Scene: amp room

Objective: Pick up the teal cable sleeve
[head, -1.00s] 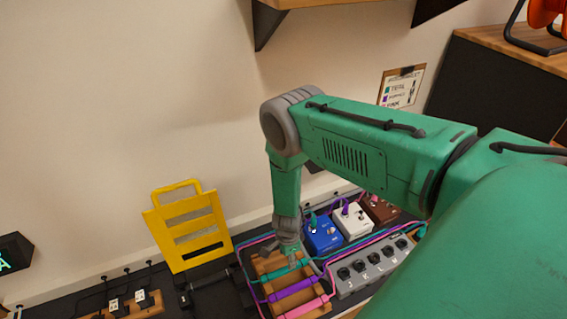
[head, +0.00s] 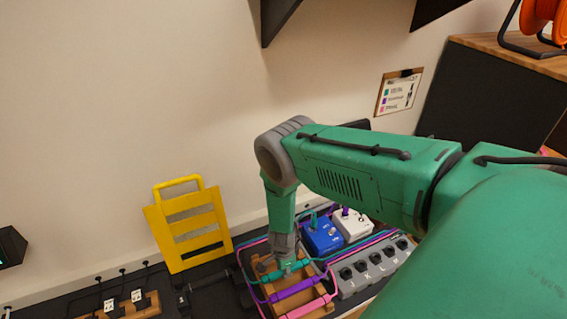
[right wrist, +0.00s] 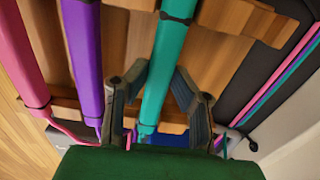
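The teal cable sleeve (head: 301,265) lies across a wooden rack (head: 262,264), beside a purple sleeve (head: 295,291) and a pink sleeve (head: 312,306). My right gripper (head: 286,266) points down at the teal sleeve and hides part of it. In the right wrist view, its two fingers (right wrist: 160,80) stand open on either side of the teal sleeve (right wrist: 165,65), with small gaps seeming to show. The purple sleeve (right wrist: 84,60) and pink sleeve (right wrist: 20,60) lie to the left there. My left gripper is not in view.
A blue pedal (head: 322,236), a white pedal (head: 352,225) and a grey switch unit (head: 370,268) stand right of the rack. A yellow slotted frame (head: 190,228) leans on the wall to the left. Thin coloured cables run around the rack.

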